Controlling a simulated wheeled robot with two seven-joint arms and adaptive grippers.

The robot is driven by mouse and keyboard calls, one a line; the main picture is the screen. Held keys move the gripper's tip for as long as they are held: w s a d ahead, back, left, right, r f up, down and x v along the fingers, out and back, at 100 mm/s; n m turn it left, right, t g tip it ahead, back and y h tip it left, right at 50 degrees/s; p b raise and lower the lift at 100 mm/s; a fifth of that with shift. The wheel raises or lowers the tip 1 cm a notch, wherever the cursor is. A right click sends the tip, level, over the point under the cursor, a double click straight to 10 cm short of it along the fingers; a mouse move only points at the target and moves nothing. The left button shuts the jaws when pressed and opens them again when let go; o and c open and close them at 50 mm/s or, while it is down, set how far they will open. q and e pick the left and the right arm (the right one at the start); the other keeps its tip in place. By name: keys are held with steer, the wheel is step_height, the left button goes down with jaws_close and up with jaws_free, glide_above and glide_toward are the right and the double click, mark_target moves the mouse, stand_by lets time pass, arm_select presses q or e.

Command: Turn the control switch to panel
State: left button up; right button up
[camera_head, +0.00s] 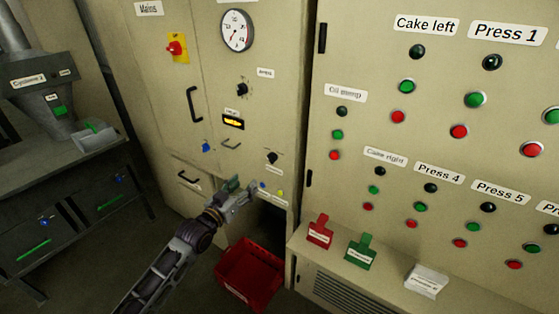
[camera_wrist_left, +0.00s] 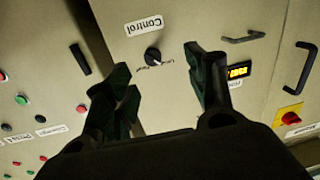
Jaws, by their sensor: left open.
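The control switch is a black rotary knob on the beige cabinet, at the lower middle in the head view (camera_head: 272,158). In the left wrist view the knob (camera_wrist_left: 152,54) sits by a white "Control" label (camera_wrist_left: 144,25), with small position lettering beside it that is hard to read. My left gripper (camera_head: 251,188) is open and empty, a little below and left of the knob in the head view. In the left wrist view the knob shows between the two dark fingers of the gripper (camera_wrist_left: 158,62), apart from them. My right gripper is not in view.
A red-yellow mains switch (camera_head: 176,48) is higher up. A red crate (camera_head: 250,275) stands below. Right, a button panel has red (camera_head: 320,232) and green (camera_head: 360,250) tags on its ledge.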

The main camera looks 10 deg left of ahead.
arm_select(q)
step_height(320, 180, up, 2)
steer(key=d, duration=0.2)
steer(key=n, duration=0.1)
glide_toward(270, 161)
steer(key=shift+w, duration=1.15)
steer(key=shift+h, duration=0.4)
steer(key=shift+p+x, duration=0.8)
steer(key=shift+x, duration=2.95)
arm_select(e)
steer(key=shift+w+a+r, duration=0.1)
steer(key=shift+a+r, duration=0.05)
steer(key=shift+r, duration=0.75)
arm_select(q)
steer(key=shift+f, duration=0.1)
steer(key=shift+c, duration=0.3)
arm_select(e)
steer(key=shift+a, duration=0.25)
arm_select(q)
steer(key=c, duration=1)
